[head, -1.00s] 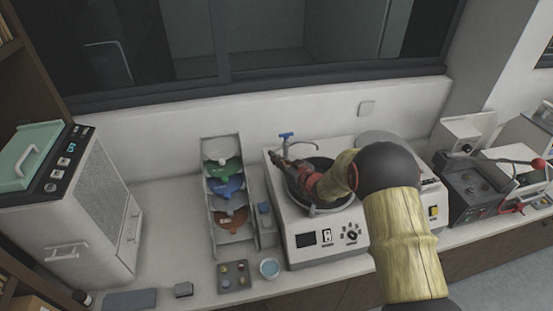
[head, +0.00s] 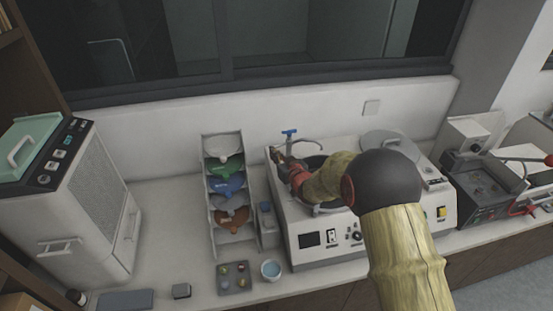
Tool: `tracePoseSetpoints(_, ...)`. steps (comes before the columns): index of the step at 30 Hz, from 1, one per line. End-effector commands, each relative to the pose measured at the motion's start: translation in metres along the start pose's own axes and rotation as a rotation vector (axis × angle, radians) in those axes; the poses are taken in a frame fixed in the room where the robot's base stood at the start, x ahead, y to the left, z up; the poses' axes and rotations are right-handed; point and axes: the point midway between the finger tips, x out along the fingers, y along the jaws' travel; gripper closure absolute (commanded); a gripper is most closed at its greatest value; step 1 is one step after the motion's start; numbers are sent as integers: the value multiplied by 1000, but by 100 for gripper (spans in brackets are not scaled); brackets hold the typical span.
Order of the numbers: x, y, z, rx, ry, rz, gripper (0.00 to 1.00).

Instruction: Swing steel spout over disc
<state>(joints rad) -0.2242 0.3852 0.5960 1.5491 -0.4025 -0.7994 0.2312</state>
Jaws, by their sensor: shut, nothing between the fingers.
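The steel spout (head: 309,141) is a thin curved tube at the back of the polishing machine, below a blue tap handle (head: 289,132). It arcs to the right at the rear edge of the bowl. The dark disc (head: 318,162) sits in the round bowl of the white machine (head: 310,255); my arm covers much of it. My gripper (head: 277,154) is shut and empty at the bowl's left rear, just below and left of the tap. Whether its fingertips touch the spout's base is too small to tell.
A rack of coloured discs (head: 227,187) stands to the left. A small tray (head: 234,278) and a blue-rimmed cup (head: 270,269) lie in front. The wall is close behind the tap.

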Motion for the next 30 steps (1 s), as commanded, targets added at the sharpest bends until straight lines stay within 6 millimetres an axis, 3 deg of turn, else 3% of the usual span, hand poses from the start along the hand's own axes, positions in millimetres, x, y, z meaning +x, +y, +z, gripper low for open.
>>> tracePoseSetpoints(18, 29, -10, -4, 7, 3, 36, 100)
tracePoseSetpoints(30, 34, -10, -7, 7, 1, 36, 100)
